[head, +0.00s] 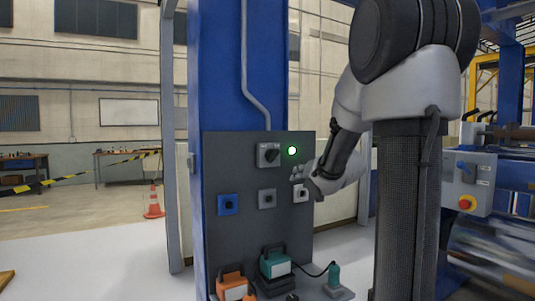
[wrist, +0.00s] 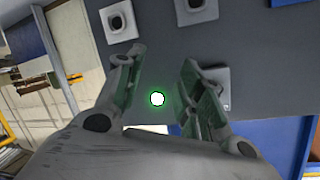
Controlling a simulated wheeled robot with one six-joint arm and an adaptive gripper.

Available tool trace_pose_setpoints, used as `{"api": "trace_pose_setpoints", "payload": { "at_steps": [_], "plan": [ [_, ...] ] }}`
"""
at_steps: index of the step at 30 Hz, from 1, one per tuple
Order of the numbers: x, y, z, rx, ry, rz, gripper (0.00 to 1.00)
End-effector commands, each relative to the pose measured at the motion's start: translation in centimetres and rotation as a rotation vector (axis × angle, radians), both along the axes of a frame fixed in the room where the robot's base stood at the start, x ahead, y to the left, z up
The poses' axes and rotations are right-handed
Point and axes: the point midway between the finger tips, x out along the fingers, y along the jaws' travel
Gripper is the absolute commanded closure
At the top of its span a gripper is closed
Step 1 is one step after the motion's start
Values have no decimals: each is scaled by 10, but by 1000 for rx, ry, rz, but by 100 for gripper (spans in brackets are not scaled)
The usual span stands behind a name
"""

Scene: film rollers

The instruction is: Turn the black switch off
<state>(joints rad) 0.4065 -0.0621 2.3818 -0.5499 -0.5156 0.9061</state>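The black switch (head: 270,155) is a dark knob on a light grey square plate, high on the dark grey panel (head: 238,170). A lit green lamp (head: 292,151) sits just right of it. My gripper (head: 297,173) is at the panel, below and right of the switch in the head view. In the wrist view my gripper (wrist: 160,58) is open and empty, its two fingers apart with the green lamp (wrist: 157,99) showing between them. The switch's plate (wrist: 222,75) is partly behind the right finger, which hides the knob. I cannot tell whether the finger touches it.
Below the switch are a blue socket (head: 228,204), a grey socket (head: 267,199) and a white socket (head: 301,194). Orange (head: 231,284) and teal (head: 275,263) boxes stand at the panel's foot. Roller machinery (head: 495,250) is at right; open floor lies left.

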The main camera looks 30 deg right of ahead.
Motion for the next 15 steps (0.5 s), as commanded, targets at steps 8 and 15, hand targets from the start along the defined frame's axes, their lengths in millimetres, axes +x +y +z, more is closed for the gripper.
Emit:
{"api": "trace_pose_setpoints", "payload": {
  "at_steps": [8,15],
  "plan": [
    [17,41,75,259,-302,130,62],
    [49,42,74,277,-300,127,62]
  ]
}}
